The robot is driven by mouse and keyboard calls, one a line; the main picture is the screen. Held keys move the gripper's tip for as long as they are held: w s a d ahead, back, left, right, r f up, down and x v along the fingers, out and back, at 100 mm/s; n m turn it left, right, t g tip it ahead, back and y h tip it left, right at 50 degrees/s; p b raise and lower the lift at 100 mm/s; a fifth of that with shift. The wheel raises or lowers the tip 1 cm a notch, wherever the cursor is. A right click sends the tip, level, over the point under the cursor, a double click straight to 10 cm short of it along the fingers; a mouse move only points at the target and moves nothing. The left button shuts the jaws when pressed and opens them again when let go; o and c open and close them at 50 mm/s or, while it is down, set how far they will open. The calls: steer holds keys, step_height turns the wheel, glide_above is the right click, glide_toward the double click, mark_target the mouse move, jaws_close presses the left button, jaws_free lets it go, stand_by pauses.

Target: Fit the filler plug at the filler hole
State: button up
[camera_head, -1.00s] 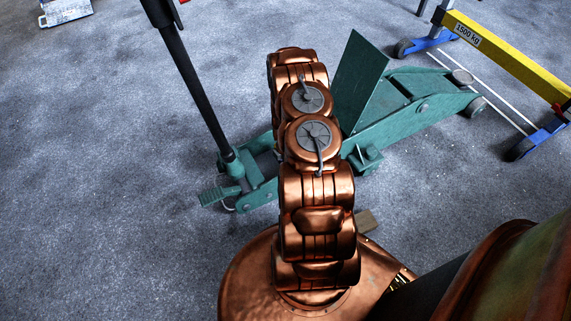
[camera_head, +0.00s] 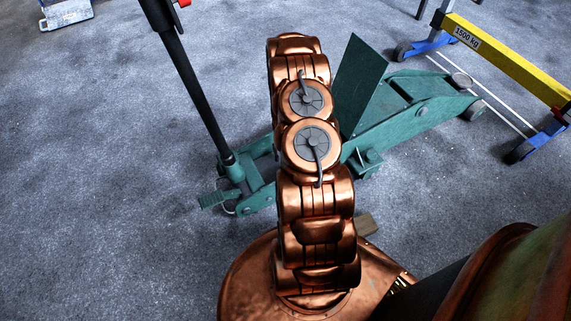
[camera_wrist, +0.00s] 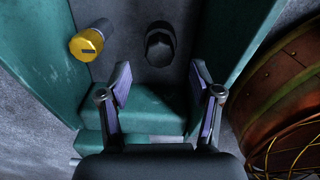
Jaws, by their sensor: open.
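The green trolley jack (camera_head: 420,110) stands on the floor, and its green walls (camera_wrist: 43,65) fill much of the wrist view. A dark, round-topped fitting (camera_wrist: 160,45) sits in the grey bay between these walls. To its left is a grey cylinder with a slotted yellow cap (camera_wrist: 88,43). I cannot tell for certain which of these is the filler plug, and I cannot make out an open filler hole. My gripper (camera_wrist: 161,76) is open and empty, with its fingers apart below the dark fitting in the picture. In the head view my arm hides the gripper.
The jack's long black handle (camera_head: 190,85) rises at the left. A tilted green plate (camera_head: 360,85) stands up beside my arm. A small wooden block (camera_head: 367,223) lies near my base. A yellow beam marked 1500 kg (camera_head: 505,52) stands at upper right.

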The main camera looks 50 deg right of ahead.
step_height(320, 180, up, 6)
stand_by(0.5)
stand_by(0.5)
steer(key=s+a+r+m+p, duration=0.15)
steer(key=a+r+p, duration=0.4)
steer(key=r, duration=0.85)
steer(key=a+r+m+p, duration=0.3)
steer(key=a+r+p, duration=0.3)
steer(key=r, duration=0.9)
steer(key=a+r+m+p, duration=0.3)
steer(key=a+r+p, duration=0.35)
steer(key=r, duration=0.75)
steer(key=s+a+r+m+p, duration=0.2)
steer(key=s+a+r+p, duration=0.2)
steer(key=s+r, duration=0.3)
steer(key=s+a+r+m+g+p, duration=0.1)
steer(key=s+a+r+m+p, duration=0.2)
steer(key=r, duration=0.9)
steer(key=s+a+r+m+p, duration=0.3)
steer(key=s+a+r+p, duration=0.3)
steer(key=s+r, duration=0.3)
steer(key=s+a, duration=0.1)
steer(key=s, duration=0.2)
steer(key=shift+a+r+g, duration=0.15)
steer(key=shift+a+g, duration=0.2)
steer(key=shift+g, duration=0.05)
steer(key=shift+s, duration=0.1)
steer(key=shift+c, duration=0.3)
